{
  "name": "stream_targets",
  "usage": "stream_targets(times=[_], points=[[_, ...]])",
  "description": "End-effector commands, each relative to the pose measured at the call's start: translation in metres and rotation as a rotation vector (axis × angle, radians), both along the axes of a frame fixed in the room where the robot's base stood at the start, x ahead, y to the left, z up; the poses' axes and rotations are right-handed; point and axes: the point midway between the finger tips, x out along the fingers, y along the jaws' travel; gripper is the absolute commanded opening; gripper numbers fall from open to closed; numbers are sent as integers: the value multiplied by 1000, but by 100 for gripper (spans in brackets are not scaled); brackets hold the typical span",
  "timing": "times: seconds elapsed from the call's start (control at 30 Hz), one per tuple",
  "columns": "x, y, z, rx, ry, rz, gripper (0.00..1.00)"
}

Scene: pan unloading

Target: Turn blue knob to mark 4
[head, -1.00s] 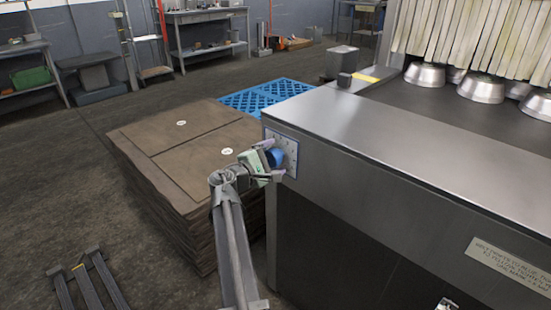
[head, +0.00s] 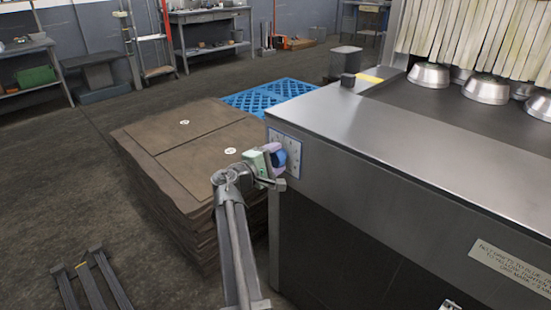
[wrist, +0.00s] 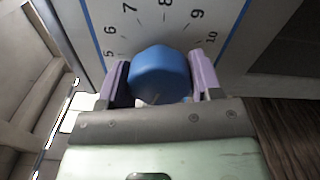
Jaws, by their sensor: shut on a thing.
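The blue knob (head: 291,154) sits on a white, blue-edged dial plate (head: 289,140) on the left end of the steel machine. In the wrist view the knob (wrist: 158,70) lies between the two pale purple fingers of my gripper (wrist: 160,64), which is shut on it. Marks 5 to 10 show around the far side of the dial plate (wrist: 177,14). A small pale line shows on the knob's near part, towards my gripper's body. The lower marks, including 4, cannot be made out. In the head view my gripper (head: 279,160) partly covers the dial.
A brown stack of boards (head: 190,150) stands close left of the machine (head: 370,130), with a blue pallet (head: 262,97) behind it. Metal pans (head: 485,91) sit on the machine's belt by a strip curtain. Open floor lies at the left.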

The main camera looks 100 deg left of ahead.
Motion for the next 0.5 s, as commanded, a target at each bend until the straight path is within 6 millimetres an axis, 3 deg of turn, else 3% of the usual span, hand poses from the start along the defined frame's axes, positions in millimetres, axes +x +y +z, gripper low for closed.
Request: stream_targets(times=[0.5], points=[[0,0,0,280,383,0,35]])
